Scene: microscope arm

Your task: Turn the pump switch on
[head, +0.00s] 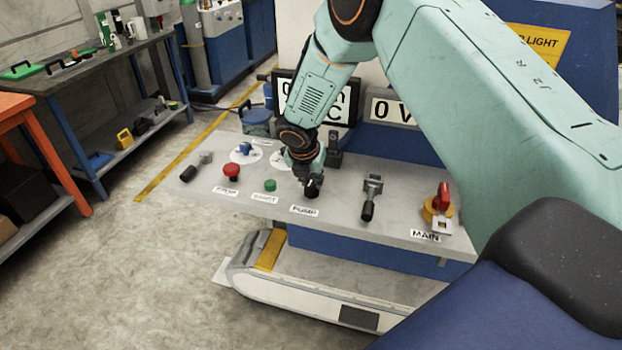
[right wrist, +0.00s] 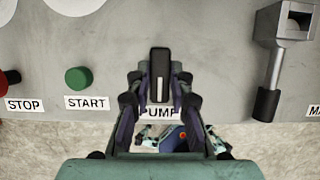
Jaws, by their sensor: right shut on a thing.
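The pump switch (right wrist: 160,72) is a black knob with a pale line along it, standing between my right gripper's fingers (right wrist: 157,98) in the right wrist view. The line points straight up and down in that picture. The PUMP label (right wrist: 161,113) lies just below it, partly covered by the fingers. In the head view my right gripper (head: 308,176) reaches down to the panel and is shut on the dark pump switch (head: 312,188). The PUMP label (head: 304,210) shows in front of it. My left gripper is not in view.
On the grey panel (head: 345,222) are a green START button (head: 270,185), a red STOP button (head: 231,171), a black-handled lever (head: 369,205) and a red MAIN switch (head: 442,196). Displays (head: 395,110) stand behind. A workbench is at the left.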

